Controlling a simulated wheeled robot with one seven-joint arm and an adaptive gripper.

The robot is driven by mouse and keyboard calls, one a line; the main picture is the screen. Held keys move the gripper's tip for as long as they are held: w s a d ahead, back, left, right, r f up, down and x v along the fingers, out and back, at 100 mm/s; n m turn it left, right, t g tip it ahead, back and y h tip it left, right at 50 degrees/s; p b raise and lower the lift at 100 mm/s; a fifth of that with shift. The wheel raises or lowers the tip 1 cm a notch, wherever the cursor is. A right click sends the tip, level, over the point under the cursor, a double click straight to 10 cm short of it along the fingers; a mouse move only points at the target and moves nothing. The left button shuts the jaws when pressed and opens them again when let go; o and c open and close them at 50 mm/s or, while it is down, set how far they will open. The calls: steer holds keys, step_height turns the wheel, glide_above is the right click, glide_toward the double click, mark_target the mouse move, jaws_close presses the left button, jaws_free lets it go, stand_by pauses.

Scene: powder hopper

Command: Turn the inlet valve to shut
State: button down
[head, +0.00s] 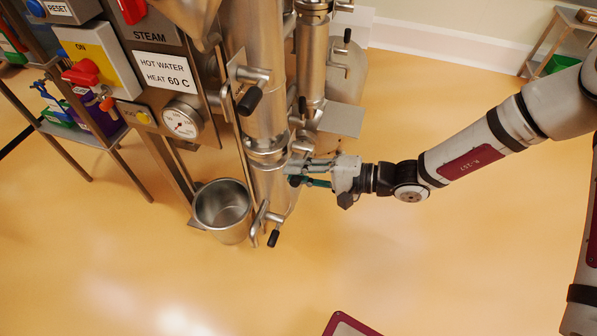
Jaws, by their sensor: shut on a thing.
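My gripper (303,176) reaches in from the right, with its teal fingers at the right side of the steel column. It is shut on a valve handle (293,181) with a dark grip, of which only a small part shows. The valve's body is mostly hidden behind the fingers and the steel pipe. I see no label naming it the inlet valve, and I cannot tell how far its handle is turned.
Other black-gripped handles stick out at the upper column (250,98) and at the column's foot (273,238). A steel pot (223,206) stands left of the column. A control panel with a gauge (181,121) is at upper left.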

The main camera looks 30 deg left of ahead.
steer(key=shift+d+f+n+t+b, duration=0.15)
steer(key=shift+f+n+t+b, duration=0.35)
steer(key=shift+f+n+b, duration=1.25)
steer(key=shift+s+m, duration=0.15)
steer(key=shift+m, duration=0.1)
steer(key=c, duration=1.5)
jaws_free()
steer(key=shift+f, duration=0.1)
steer(key=shift+o, duration=0.2)
steer(key=shift+r, duration=0.2)
steer(key=v, duration=1.1)
steer(key=shift+d, duration=0.4)
